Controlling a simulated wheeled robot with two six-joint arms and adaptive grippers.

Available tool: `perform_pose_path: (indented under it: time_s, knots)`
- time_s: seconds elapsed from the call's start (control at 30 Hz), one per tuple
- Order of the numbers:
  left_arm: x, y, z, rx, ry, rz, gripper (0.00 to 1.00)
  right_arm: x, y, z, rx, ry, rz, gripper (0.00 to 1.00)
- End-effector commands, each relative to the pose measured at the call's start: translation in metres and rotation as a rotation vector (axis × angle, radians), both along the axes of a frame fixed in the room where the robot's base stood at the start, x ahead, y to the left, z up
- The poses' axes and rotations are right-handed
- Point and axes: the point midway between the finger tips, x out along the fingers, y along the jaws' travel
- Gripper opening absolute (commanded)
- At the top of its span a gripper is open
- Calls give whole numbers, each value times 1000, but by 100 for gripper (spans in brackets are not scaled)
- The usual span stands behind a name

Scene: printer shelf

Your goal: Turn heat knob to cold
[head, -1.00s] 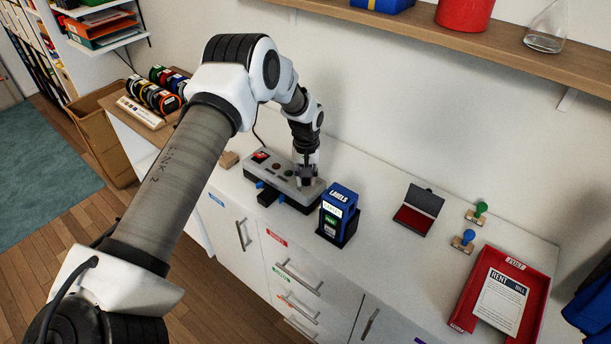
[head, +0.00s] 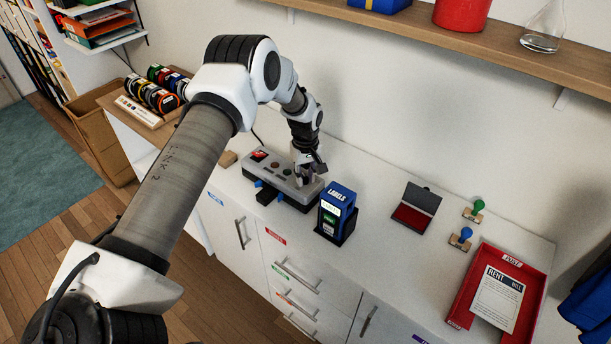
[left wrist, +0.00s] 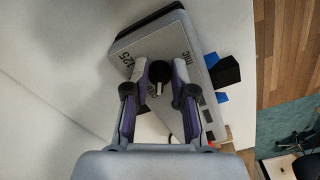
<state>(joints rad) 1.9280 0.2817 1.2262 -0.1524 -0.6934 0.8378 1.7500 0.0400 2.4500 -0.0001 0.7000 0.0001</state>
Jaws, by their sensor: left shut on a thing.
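The heat knob (left wrist: 159,73) is a black round knob on top of a grey laminator-like machine (head: 258,172) on the counter. In the head view the machine stands near the counter's left part, with a red switch (head: 258,156) at its left end. My left gripper (head: 306,179) is at the machine's right end, pointing down. In the left wrist view my left gripper (left wrist: 160,84) has its two fingers on either side of the knob, shut on it. In the head view the gripper hides the knob. My right gripper is not in view.
A blue label dispenser (head: 337,208) stands just right of the machine. A rack of tape rolls (head: 155,95) is at the left. An ink pad (head: 412,214), two stamps (head: 461,238) and a red post tray (head: 462,305) lie further right. A wooden shelf (head: 420,38) runs above.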

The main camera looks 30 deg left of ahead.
Motion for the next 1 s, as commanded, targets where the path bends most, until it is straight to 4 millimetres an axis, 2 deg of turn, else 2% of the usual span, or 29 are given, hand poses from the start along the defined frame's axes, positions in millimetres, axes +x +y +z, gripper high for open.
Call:
perform_pose_path:
  time_s: [0.17, 0.2, 0.23, 0.53, 0.63, 0.77, 1.0]
  knots:
    - [-4, -1, -4, -1, 11, 0, 0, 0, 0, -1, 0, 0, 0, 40]
    - [-3, -1, -4, -1, 11, 0, 39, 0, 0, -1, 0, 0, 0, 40]
    - [-3, -1, -4, -2, 10, 0, 49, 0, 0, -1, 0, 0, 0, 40]
    - [-1, 0, -1, -1, 4, -1, 49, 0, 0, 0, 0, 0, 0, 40]
    - [0, 0, 7, 0, 1, -1, 49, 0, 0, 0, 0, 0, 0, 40]
    - [0, 0, 33, -1, 0, 0, 49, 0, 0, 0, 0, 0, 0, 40]
    - [0, 0, 93, -2, 2, -1, 49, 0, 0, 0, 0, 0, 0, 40]
